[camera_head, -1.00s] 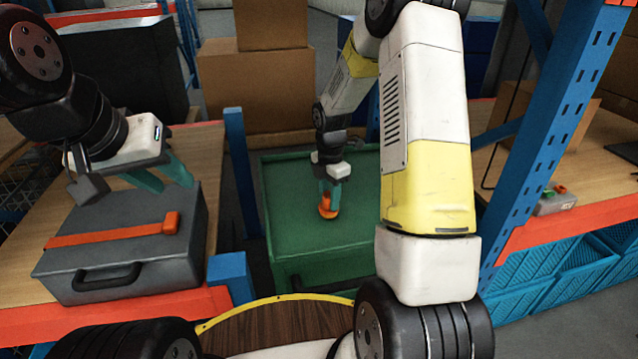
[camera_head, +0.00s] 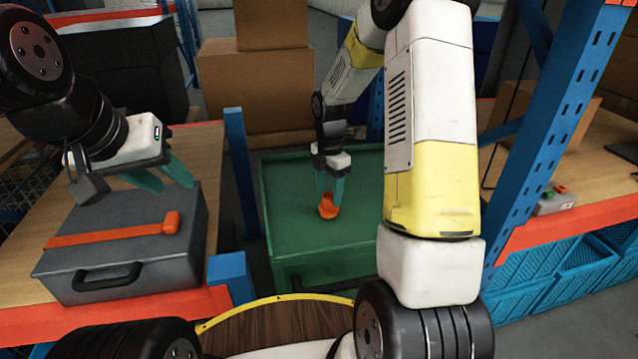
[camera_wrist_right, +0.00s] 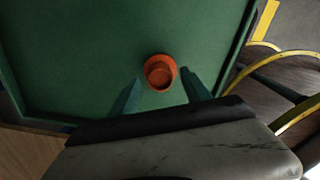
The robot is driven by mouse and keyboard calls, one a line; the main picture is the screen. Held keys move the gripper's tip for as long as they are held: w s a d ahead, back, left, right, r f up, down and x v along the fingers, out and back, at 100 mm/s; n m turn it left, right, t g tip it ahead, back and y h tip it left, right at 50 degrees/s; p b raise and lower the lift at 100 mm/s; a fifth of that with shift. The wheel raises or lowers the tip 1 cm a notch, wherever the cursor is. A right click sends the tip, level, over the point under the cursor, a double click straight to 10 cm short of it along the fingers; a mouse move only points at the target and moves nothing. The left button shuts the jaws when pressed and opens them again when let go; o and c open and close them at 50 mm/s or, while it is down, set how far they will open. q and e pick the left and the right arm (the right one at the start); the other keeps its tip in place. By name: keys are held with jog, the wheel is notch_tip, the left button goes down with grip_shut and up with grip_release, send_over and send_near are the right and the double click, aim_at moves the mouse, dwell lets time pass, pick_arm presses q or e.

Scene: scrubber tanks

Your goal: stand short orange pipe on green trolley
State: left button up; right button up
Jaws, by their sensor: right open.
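The short orange pipe (camera_head: 328,208) stands on the bed of the green trolley (camera_head: 290,225). In the right wrist view the pipe (camera_wrist_right: 160,72) shows its round open end toward the camera, with the green trolley surface (camera_wrist_right: 75,55) around it. My right gripper (camera_head: 331,196) is open just above the pipe in the head view. In the wrist view its two teal fingertips (camera_wrist_right: 158,88) are apart, on either side of the pipe's near edge. My left gripper (camera_head: 172,180) is open and empty above the grey case.
A grey case (camera_head: 130,255) with an orange strap lies on the left wooden bench. Cardboard boxes (camera_head: 255,85) are stacked behind the trolley. Blue rack posts (camera_head: 243,170) stand beside the trolley. The trolley bed around the pipe is clear.

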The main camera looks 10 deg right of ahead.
aim_at(329, 195)
jog(key=s+r+m+t, duration=0.1)
jog(key=s+r+m, duration=0.1)
jog(key=r, duration=0.6)
jog(key=s+r+m, duration=0.3)
jog(key=r, duration=0.5)
jog(key=s+a+r+m+t+y, duration=0.1)
jog(key=s+r+m, duration=0.3)
jog(key=s+m, duration=0.4)
jog(key=s+a+r+m+t+y, duration=0.1)
jog(key=s+r+m+t, duration=0.3)
jog(key=s+m, duration=0.5)
jog(key=shift+s+a, duration=0.15)
jog(key=shift+s, duration=0.7)
jog(key=shift+r, duration=0.1)
